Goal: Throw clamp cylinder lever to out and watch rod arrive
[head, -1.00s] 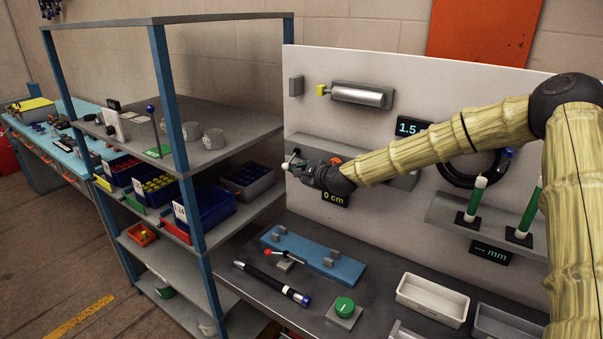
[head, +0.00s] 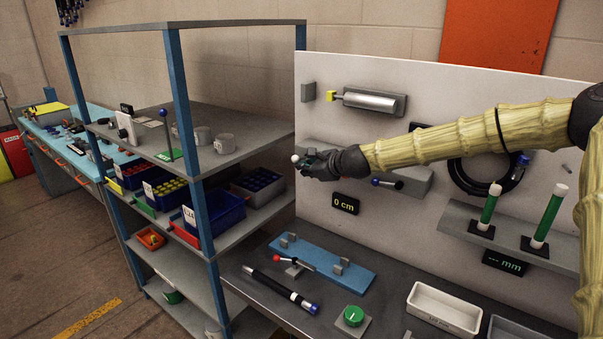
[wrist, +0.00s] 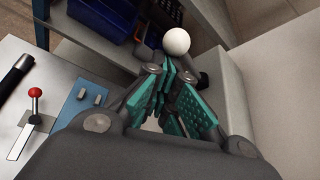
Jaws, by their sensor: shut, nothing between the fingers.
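The cylinder (head: 370,102) is mounted high on the white board, with a short rod and yellow end (head: 331,95) on its left, apart from a grey block (head: 308,92). A display (head: 345,203) below reads 0 cm. My gripper (head: 304,164) is shut at the left end of the grey ledge (head: 415,183). A white ball knob (head: 295,158) is just beyond its fingertips; in the wrist view the knob (wrist: 176,41) sits above the closed teal fingers (wrist: 170,78). I cannot tell whether they touch it. The lever's shaft is hidden. A blue-knobbed lever (head: 386,183) is to the right.
A shelf rack (head: 188,150) with bins stands close left of the board. On the bench below are a red-knobbed lever (head: 290,262), a black rod tool (head: 280,290), a green button (head: 354,315) and a white tray (head: 443,308). A black hose (head: 465,180) hangs right.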

